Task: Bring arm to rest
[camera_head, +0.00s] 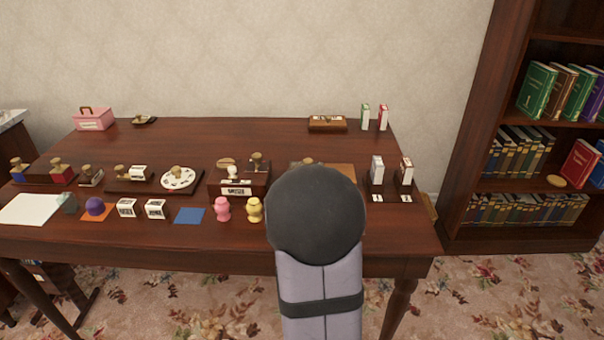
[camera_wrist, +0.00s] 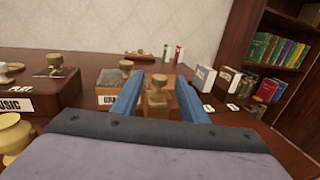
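My gripper's two blue fingers show in the wrist view (camera_wrist: 158,100), spread apart with a clear gap between them. A wooden stamp (camera_wrist: 156,92) with a tan knob shows between and beyond the fingers; I cannot tell its exact distance from them, and nothing looks gripped. In the head view my arm (camera_head: 318,215) rises at the front right of the dark wooden table (camera_head: 240,142) and hides the gripper and part of the tabletop behind it.
The table's front holds several stamps, blocks, a pink figure (camera_head: 223,209) and a yellow figure (camera_head: 254,210). Small upright books (camera_head: 376,170) stand at the right. A pink box (camera_head: 93,119) stands at the back left. A bookcase (camera_head: 470,150) stands right of the table. The table's middle back is clear.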

